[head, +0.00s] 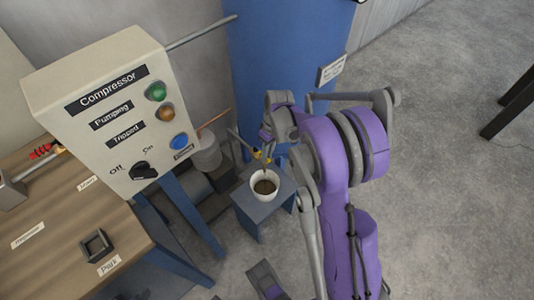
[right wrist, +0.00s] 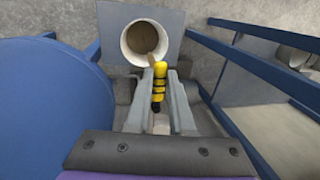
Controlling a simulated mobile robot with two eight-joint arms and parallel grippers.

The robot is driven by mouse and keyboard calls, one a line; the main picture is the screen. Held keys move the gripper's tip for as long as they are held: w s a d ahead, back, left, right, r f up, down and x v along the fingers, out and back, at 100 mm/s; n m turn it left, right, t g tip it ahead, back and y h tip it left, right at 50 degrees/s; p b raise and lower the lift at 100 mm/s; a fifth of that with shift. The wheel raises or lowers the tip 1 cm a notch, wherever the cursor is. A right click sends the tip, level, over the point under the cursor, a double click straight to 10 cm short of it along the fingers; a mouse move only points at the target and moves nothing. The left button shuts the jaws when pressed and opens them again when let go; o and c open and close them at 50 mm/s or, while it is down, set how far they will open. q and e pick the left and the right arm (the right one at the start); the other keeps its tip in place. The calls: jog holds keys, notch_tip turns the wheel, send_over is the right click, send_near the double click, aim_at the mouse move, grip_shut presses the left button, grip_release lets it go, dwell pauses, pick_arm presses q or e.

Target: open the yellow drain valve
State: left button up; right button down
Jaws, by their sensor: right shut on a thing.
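The yellow drain valve handle (right wrist: 159,85), with black bands, lies between the fingers of my right gripper (right wrist: 158,95) in the right wrist view. The fingers are shut on it. In the head view a small yellow part of the valve (head: 258,154) shows beside my right gripper (head: 266,146), above a white cup (head: 265,185). The cup has a brownish inside and stands on a small blue stand (head: 245,208). It also shows in the right wrist view (right wrist: 127,48). The rest of the valve is largely hidden by the gripper.
The blue tank (head: 275,60) stands behind the valve. A compressor control box (head: 110,110) with a knob and coloured lights is at left, above a wooden bench (head: 60,240). Blue frame legs stand left of the cup.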

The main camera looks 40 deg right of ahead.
jog(key=c, duration=0.8)
grip_release()
jog(key=r, duration=0.3)
jog(key=d+r+p, duration=0.1)
jog(key=r, duration=0.3)
jog(key=d+r+p, duration=0.1)
jog(key=r, duration=0.2)
jog(key=shift+w+d+r, duration=0.1)
jog(key=shift+w+r, duration=0.05)
jog(key=shift+r, duration=0.15)
